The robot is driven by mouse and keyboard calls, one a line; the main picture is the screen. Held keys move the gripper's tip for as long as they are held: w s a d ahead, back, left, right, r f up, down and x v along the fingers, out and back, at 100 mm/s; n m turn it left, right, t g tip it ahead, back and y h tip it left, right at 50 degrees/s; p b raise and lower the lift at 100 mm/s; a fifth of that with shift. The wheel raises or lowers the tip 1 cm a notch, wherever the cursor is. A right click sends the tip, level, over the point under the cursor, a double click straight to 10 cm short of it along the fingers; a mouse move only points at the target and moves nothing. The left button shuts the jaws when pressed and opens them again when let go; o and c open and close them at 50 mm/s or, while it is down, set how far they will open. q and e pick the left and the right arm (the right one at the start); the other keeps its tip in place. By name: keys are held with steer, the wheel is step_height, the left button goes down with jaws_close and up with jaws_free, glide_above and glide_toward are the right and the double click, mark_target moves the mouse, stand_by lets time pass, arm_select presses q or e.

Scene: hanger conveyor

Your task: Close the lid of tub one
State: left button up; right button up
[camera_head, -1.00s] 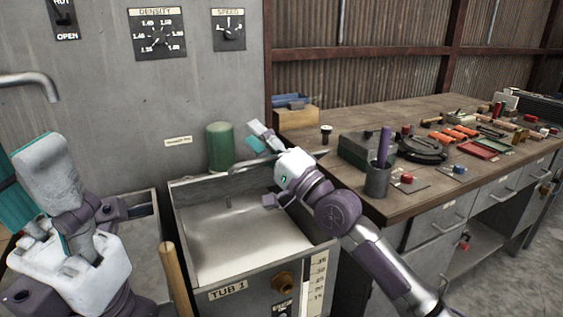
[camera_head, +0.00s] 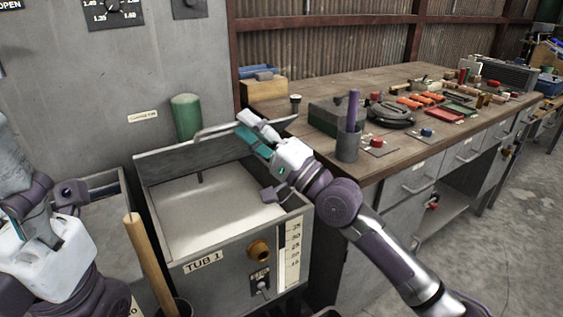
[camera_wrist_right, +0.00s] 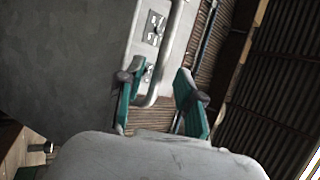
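Tub one (camera_head: 218,265), a grey metal box labelled TUB 1, is open at the top and its pale interior shows. A raised grey panel at its rear, which looks like the lid (camera_head: 165,162), carries a bar handle (camera_head: 212,131). My right gripper (camera_head: 243,126) is at the right part of this handle. In the right wrist view the bent handle (camera_wrist_right: 167,62) reaches between the two teal fingers of the right gripper (camera_wrist_right: 160,98), which are apart. Contact is not clear.
A green cylinder (camera_head: 186,117) stands behind the tub. A wooden stick (camera_head: 147,262) rises at the tub's front left. A workbench (camera_head: 385,165) on the right holds a dark cup (camera_head: 348,143) and several tools. Open floor lies at the lower right.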

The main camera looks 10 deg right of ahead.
steer(key=f+b+v, duration=0.1)
steer(key=b+v, duration=0.3)
steer(key=v, duration=0.4)
steer(key=shift+w, duration=0.25)
stand_by(0.5)
